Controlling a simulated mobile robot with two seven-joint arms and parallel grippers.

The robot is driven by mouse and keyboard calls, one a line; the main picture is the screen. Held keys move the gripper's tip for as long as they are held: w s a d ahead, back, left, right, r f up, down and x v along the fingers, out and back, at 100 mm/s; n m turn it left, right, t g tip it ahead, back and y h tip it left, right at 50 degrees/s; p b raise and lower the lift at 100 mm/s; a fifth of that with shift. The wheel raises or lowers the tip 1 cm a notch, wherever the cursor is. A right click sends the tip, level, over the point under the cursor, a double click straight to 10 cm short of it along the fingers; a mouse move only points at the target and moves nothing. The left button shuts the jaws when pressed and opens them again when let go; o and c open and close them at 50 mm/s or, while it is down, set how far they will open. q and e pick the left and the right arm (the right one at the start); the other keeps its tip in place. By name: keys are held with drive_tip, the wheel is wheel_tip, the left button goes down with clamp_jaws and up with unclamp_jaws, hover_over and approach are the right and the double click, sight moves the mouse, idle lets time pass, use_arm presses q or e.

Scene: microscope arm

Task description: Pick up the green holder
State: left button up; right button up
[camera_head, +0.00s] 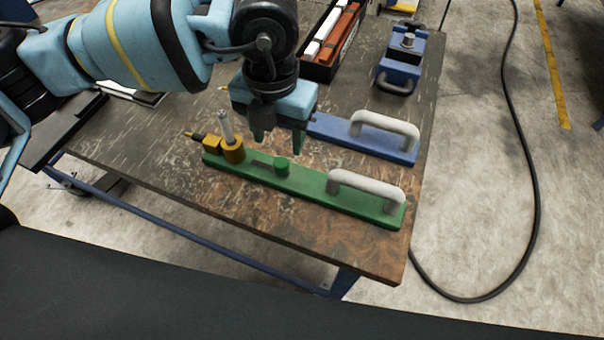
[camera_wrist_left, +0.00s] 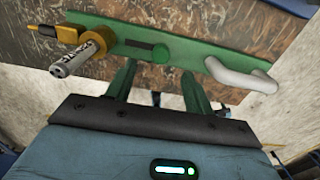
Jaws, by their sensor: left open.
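The green holder (camera_head: 308,187) is a long green bar lying on the worktable. It has a white-grey handle (camera_head: 368,182) at its right end, a small green knob on top, and a brass fitting with a grey pin (camera_head: 227,130) at its left end. My left gripper (camera_head: 278,141) is open and empty, pointing down close to the middle of the bar. In the left wrist view the green bar (camera_wrist_left: 190,53) lies across the top beyond the open fingers (camera_wrist_left: 158,82). I cannot tell the exact height gap. My right gripper is not in view.
A blue bar with a white handle (camera_head: 384,128) lies behind the green one. A blue clamp-like device (camera_head: 400,65) and a dark box with white and red blocks (camera_head: 335,40) stand farther back. The worktable's (camera_head: 385,262) front right corner is bare. A black cable lies on the floor.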

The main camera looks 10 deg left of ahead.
sight(281, 162)
use_arm(q)
drive_tip(key=shift+s+d+f, duration=0.1)
drive_tip(key=shift+f, duration=3.1)
clamp_jaws()
drive_tip(key=shift+r, duration=0.1)
